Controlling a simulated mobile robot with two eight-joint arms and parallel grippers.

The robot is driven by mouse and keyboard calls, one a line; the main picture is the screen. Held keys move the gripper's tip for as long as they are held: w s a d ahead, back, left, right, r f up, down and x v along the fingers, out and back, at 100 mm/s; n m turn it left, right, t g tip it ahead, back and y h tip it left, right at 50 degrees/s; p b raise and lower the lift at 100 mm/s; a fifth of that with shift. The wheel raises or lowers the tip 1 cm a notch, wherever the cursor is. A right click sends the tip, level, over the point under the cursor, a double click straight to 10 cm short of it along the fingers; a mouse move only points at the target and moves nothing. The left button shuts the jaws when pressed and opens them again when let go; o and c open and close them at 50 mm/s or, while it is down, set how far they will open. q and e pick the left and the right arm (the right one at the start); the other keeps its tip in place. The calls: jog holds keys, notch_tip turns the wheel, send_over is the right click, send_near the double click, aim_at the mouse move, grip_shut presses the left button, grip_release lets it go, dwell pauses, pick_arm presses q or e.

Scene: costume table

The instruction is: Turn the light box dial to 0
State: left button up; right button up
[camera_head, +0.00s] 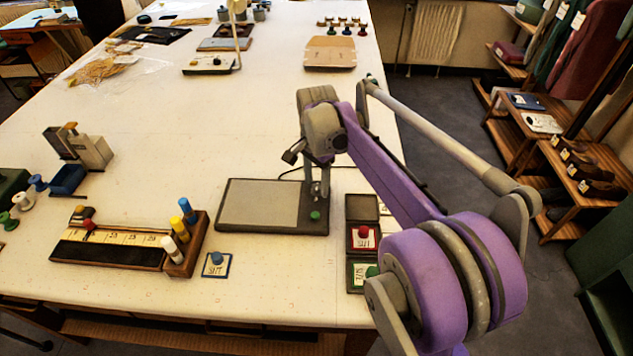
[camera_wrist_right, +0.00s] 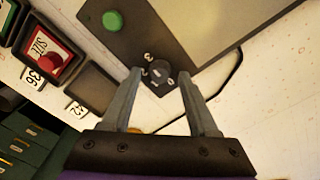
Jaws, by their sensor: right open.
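The light box (camera_head: 258,206) is a flat dark-framed panel with a pale top, lying on the table. Its dial (camera_wrist_right: 160,78) is a small dark knob at one corner, with white numbers around it in the right wrist view. A green button (camera_wrist_right: 112,21) sits on the same frame; it also shows in the head view (camera_head: 315,215). My right gripper (camera_wrist_right: 163,85) is open, its two fingers on either side of the dial in the picture. I cannot tell whether they touch it. In the head view my right gripper (camera_head: 318,187) points down over the box's right side. My left gripper is not in view.
Small trays with a red knob (camera_head: 363,238) and a green one stand right of the box. A dark cable (camera_wrist_right: 228,78) runs beside the box. The table's middle is clear.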

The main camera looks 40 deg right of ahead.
jog(key=shift+f, duration=0.2)
jog(key=shift+c, duration=0.2)
grip_shut()
